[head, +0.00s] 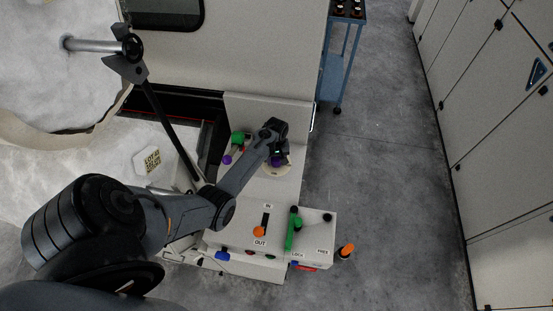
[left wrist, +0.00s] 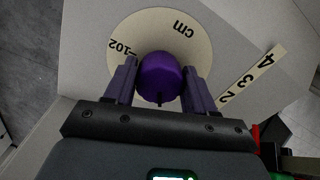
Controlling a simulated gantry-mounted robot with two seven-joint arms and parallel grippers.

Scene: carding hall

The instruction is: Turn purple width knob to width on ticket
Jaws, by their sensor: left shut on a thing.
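The purple width knob (left wrist: 160,76) sits on a round cream dial plate (left wrist: 129,71) marked "cm" and "102" in the left wrist view. My left gripper (left wrist: 158,84) is shut on it, one finger on each side. In the head view the knob (head: 276,161) shows as a purple patch, partly hidden under my left gripper (head: 277,153). A pale card (head: 147,161) with dark print on yellow, perhaps the ticket, lies on the white fibre at the left. Its print is too small to read. My right gripper is not in view.
A numbered strip (left wrist: 249,77) lies beside the dial. A green ball (head: 238,138) and another purple ball (head: 228,160) are left of my gripper. Nearer are an orange knob (head: 260,231) by IN/OUT and a green lever (head: 291,232) by LOCK/FREE. Floor (head: 380,180) to the right is clear.

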